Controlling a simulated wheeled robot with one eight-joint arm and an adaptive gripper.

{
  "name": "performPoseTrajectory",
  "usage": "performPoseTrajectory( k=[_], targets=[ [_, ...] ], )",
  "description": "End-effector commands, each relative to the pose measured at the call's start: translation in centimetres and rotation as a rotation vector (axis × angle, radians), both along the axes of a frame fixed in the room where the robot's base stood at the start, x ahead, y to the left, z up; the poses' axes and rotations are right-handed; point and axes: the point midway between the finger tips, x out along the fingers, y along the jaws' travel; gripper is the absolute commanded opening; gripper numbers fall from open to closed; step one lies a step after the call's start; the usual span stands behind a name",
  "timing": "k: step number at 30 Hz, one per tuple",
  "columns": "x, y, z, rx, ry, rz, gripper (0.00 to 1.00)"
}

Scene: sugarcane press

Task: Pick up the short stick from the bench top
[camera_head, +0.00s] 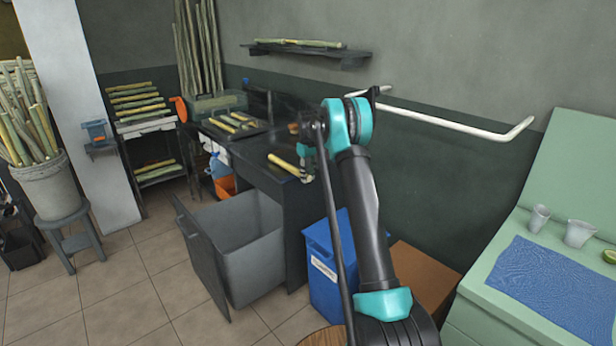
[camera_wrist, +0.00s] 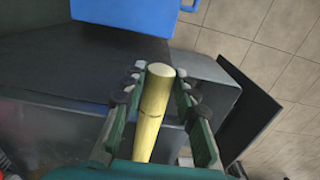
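The short stick (camera_head: 285,165) is a yellow cane piece at the right end of the dark bench top (camera_head: 257,159). My gripper (camera_head: 305,160) is at the stick's right end, low over the bench. In the wrist view the stick (camera_wrist: 154,108) runs between my two fingers (camera_wrist: 159,86), its round cut end near the fingertips. The fingers stand on both sides of it with narrow gaps, so my gripper looks open around it. The stick's lower part is hidden behind my gripper. Whether it touches the bench is hard to tell.
A dark tray (camera_head: 240,130) with several cane pieces lies farther left on the bench. A grey bin (camera_head: 240,240) stands before the bench, with a blue bin (camera_head: 325,275) at its right. A white rail (camera_head: 450,124) runs along the wall. A green counter (camera_head: 500,292) stands at right.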

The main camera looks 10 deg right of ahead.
Motion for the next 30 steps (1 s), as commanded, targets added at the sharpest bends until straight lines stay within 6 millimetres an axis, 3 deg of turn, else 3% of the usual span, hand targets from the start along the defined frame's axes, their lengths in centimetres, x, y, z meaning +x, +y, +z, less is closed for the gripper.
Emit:
performPoseTrajectory(
  k=[5, 17, 30],
  targets=[
    [0.0, 0.0, 0.0, 0.000, 0.000, 0.000, 0.52],
    [0.0, 0.0, 0.8, 0.000, 0.000, 0.000, 0.52],
    [0.0, 0.0, 9.0, 0.000, 0.000, 0.000, 0.52]
  ],
)
